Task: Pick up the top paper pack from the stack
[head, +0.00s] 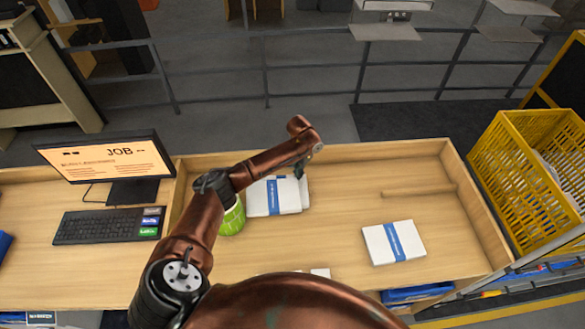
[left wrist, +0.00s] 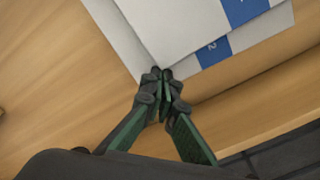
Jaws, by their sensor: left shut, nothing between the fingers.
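A stack of white paper packs with blue bands (head: 285,200) lies in the wooden tray, left of its middle. In the left wrist view the top pack (left wrist: 185,22) lies askew over a lower pack (left wrist: 258,38), and both show blue bands. My left gripper (head: 302,170) is at the far right corner of the stack. In the left wrist view its fingertips (left wrist: 160,75) are together, empty, right at the packs' edge; I cannot tell whether they touch it. Another white pack with a blue band (head: 394,243) lies apart on the right. My right gripper is not in view.
A green cup (head: 232,220) stands left of the stack, close to my left arm. A monitor (head: 108,160) and keyboard (head: 108,226) are at the left. A yellow crate (head: 515,165) stands at the right. The tray's (head: 340,185) middle is clear.

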